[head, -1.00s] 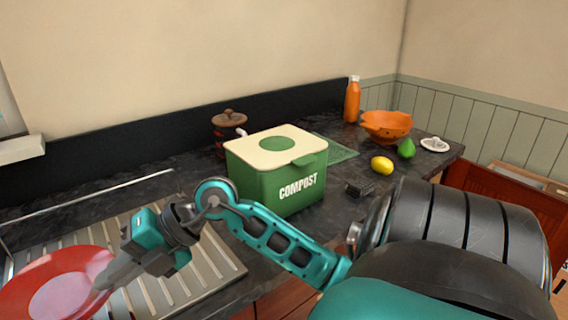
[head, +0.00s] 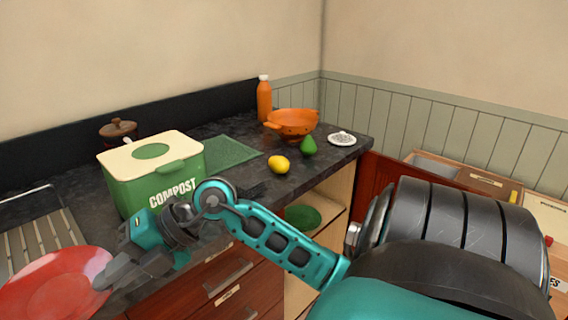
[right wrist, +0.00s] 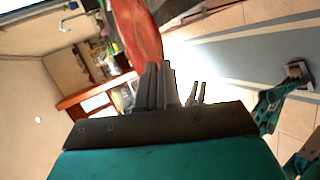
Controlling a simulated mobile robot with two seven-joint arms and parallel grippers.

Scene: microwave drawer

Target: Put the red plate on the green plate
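My right gripper (head: 108,273) is shut on the near-right rim of the red plate (head: 52,290) at the lower left of the head view. The plate is held up in front of the counter, partly cut off by the picture's edge. In the right wrist view the red plate (right wrist: 136,35) extends beyond the gripper fingers (right wrist: 163,82). A green plate (head: 303,216) lies on a shelf inside the open cabinet below the counter, right of the drawers. My left gripper does not show in the head view.
A green compost bin (head: 160,185), a lemon (head: 279,164), a green pear (head: 308,147) and an orange colander (head: 293,124) stand on the dark counter. Wooden drawers (head: 222,280) are left of the cabinet opening. A red-brown door (head: 385,185) stands open at its right.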

